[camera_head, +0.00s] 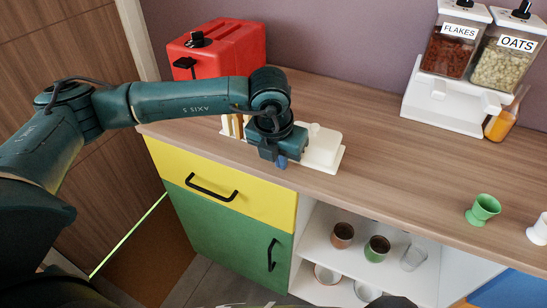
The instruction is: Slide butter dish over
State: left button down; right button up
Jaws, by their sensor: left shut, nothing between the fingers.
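The white butter dish (322,145), with a lid and a small round knob, sits on the wooden worktop near its front edge. My left arm reaches in from the left, and my left gripper (282,162) is shut and empty, pointing down at the left side of the dish. The gripper and wrist hide part of the dish's left side. I cannot tell whether the fingers touch it. My right gripper is not in view.
A white rack with tan slices (232,126) stands just left of the gripper, partly hidden. A red toaster (218,48) is behind. A cereal dispenser (444,108) and green egg cup (483,209) are to the right. The worktop between dish and dispenser is clear.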

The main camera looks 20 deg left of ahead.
pick_arm(q)
jog(key=shift+w, duration=0.5)
